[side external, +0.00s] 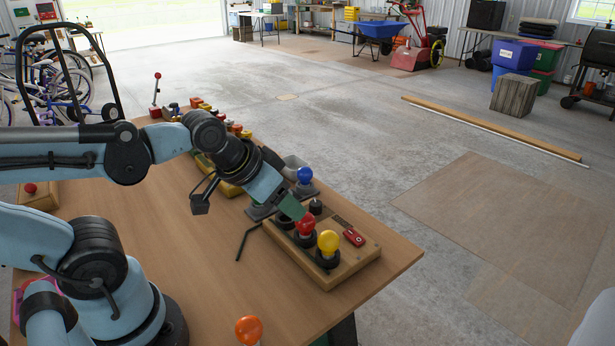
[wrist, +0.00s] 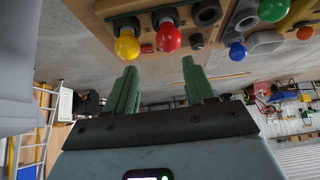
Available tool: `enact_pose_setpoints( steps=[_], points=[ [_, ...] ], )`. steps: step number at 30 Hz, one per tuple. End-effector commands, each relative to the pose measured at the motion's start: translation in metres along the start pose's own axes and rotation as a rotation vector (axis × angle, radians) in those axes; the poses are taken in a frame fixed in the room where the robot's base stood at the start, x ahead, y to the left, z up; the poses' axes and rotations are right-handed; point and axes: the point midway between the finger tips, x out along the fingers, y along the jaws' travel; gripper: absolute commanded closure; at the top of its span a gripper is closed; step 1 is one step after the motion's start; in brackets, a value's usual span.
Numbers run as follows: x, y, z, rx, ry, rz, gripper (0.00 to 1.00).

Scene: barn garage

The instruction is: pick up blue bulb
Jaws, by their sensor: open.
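The blue bulb (side external: 304,174) stands at a grey holder near the far edge of the table, behind the wooden socket block. It also shows in the wrist view (wrist: 237,50), right of the fingers. My gripper (side external: 292,206) is open with green fingers, close to the red bulb (side external: 306,223) and to the left of and nearer than the blue bulb. In the wrist view my gripper (wrist: 160,78) is empty between the fingers. How far it is from the red bulb I cannot tell.
A yellow bulb (side external: 328,241) stands beside the red one on the socket block (side external: 345,266), with a red switch (side external: 353,237). A black bent rod (side external: 246,241) lies left of it. An orange bulb (side external: 249,329) is at the near edge. Bare table (side external: 200,265) lies left of the block.

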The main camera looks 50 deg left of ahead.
Motion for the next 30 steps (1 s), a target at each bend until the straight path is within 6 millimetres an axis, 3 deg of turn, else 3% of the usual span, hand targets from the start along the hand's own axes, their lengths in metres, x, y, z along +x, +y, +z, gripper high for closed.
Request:
enact_pose_setpoints(
  steps=[7,11,20,23,30],
  points=[
    [0.000,0.000,0.000,0.000,0.000,0.000,0.44],
    [0.000,0.000,0.000,0.000,0.000,0.000,0.28],
    [-0.001,-0.001,-0.002,0.008,-0.004,-0.002,0.28],
    [-0.002,-0.005,-0.012,0.045,-0.023,-0.009,0.28],
    [-0.004,-0.029,-0.063,0.269,-0.145,-0.021,0.28]
  ],
)
